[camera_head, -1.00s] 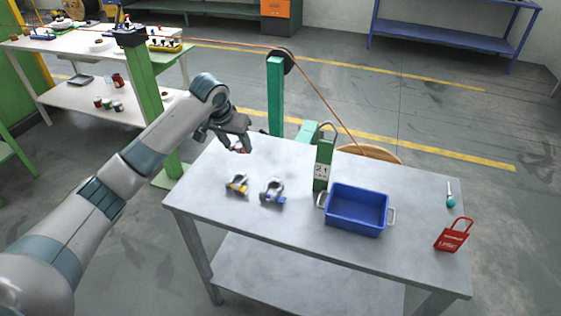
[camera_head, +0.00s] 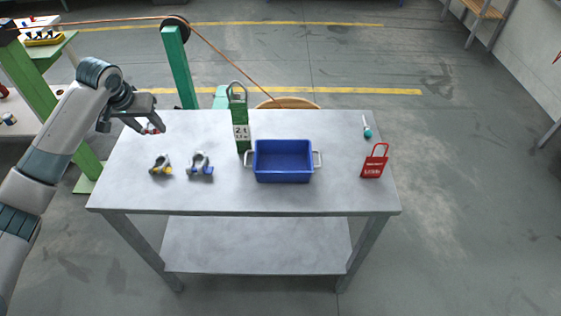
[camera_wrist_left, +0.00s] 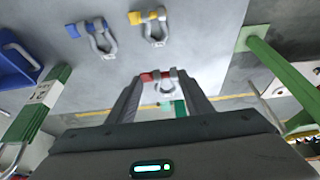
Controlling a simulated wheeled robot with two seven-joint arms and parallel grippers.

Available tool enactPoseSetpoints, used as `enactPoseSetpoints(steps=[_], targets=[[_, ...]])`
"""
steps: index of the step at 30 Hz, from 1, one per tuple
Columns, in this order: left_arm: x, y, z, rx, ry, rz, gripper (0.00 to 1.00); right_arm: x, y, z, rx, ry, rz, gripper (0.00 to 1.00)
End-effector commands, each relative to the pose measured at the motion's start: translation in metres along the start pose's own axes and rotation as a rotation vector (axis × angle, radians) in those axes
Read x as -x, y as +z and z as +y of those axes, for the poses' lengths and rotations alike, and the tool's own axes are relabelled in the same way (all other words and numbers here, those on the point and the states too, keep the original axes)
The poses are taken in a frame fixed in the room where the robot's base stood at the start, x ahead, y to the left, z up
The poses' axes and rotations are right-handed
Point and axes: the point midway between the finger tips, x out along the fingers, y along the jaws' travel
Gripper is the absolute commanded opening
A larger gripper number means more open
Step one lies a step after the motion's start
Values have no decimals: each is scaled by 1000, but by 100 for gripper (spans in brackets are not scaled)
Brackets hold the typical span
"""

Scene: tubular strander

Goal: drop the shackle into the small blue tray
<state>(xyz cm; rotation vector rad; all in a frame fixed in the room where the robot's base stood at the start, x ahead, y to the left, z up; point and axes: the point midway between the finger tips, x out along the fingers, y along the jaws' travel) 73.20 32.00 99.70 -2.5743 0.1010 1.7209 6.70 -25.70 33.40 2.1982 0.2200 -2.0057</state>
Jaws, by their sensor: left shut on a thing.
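My left gripper (camera_head: 152,128) is shut on a grey shackle with a red pin (camera_wrist_left: 158,75), held between the fingertips over the table's back left part. In the head view the shackle is mostly hidden, with only a bit of red showing. The small blue tray (camera_head: 283,177) stands right of the gripper on the table and looks empty; its edge shows in the left wrist view (camera_wrist_left: 16,60). A yellow-pinned shackle (camera_head: 161,166) and a blue-pinned shackle (camera_head: 200,166) lie on the table between gripper and tray. My right gripper is not in view.
A green padlock-shaped block (camera_head: 241,130) stands upright at the tray's back left corner. A green post (camera_head: 180,68) rises behind the table.

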Motion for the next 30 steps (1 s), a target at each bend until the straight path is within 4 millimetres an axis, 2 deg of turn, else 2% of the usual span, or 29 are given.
enactPoseSetpoints(steps=[5, 10, 14, 17, 24, 27, 30], targets=[[-2, 6, 5, -1, 0, 0, 18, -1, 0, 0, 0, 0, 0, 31], [-9, 32, 24, -2, 2, -1, 18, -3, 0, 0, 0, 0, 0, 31], [-14, 68, 49, 2, 1, -1, 18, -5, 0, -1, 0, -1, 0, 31], [-15, 102, 71, 10, -2, -1, 18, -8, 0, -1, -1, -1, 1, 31], [-6, 180, 115, 43, -14, 1, 18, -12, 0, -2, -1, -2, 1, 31], [0, 202, 125, 57, -22, 1, 18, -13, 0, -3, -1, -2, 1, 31], [4, 215, 131, 68, -26, 1, 18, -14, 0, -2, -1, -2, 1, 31]])
